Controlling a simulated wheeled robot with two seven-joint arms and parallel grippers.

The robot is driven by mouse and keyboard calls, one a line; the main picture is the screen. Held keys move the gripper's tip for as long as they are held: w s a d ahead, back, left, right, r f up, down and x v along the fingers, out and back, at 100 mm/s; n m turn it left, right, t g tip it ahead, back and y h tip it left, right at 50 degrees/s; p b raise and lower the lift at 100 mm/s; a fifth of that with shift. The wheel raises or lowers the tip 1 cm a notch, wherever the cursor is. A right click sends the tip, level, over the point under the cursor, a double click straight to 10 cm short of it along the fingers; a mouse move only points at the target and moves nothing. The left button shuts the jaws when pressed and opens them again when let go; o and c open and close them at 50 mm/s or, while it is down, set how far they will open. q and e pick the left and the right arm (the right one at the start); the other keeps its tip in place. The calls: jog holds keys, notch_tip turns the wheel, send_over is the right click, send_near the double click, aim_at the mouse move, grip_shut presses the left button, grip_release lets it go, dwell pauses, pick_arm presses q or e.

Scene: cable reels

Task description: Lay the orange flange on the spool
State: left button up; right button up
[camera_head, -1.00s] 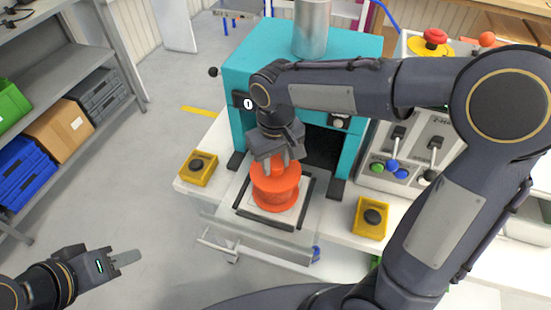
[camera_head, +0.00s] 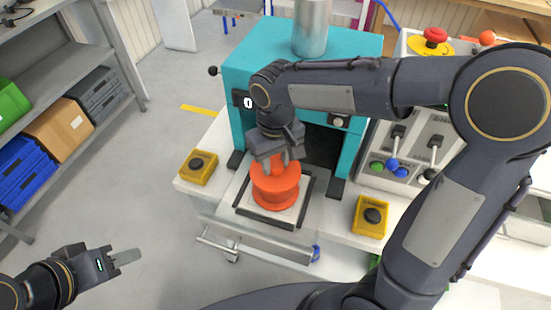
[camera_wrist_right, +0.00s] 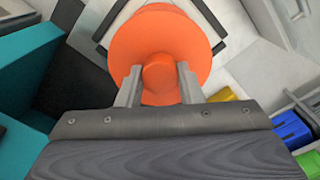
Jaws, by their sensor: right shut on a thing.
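The orange flange (camera_head: 275,172) is a round disc with a knob on top. It appears to rest on or just above the orange spool (camera_head: 275,198), which stands upright on the plate in front of the teal press. The same colour makes any gap between them hard to see. My right gripper (camera_head: 279,160) points down from above with its fingers on both sides of the knob.
The teal press (camera_head: 262,50) stands behind the spool. Yellow button boxes sit at the left (camera_head: 198,167) and right (camera_head: 371,216) of the plate. A control panel (camera_head: 400,150) stands to the right. Shelves with bins (camera_head: 60,130) are at the far left, with open floor between.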

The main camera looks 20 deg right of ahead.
jog(key=shift+f, duration=0.45)
dwell(0.4)
jog(key=o, duration=1.1)
jog(key=shift+r, duration=0.1)
notch_tip(320, 180, up, 8)
jog(key=shift+f, duration=0.15)
jog(key=s+d+f+m+t+y, duration=0.1)
jog(key=s+d+t, duration=0.1)
jog(key=s, duration=0.3)
jog(key=s+d+f+m+t+y, duration=0.1)
jog(key=s+d+m, duration=0.1)
jog(key=s+d, duration=0.2)
jog(key=s+d+f+m+t+y, duration=0.1)
jog(key=s+d+f+t, duration=0.1)
jog(key=s, duration=0.5)
jog(key=shift+s+d+m+t+y, duration=0.1)
jog(key=shift+d+m+t+y, duration=0.25)
jog(key=shift+d, duration=0.25)
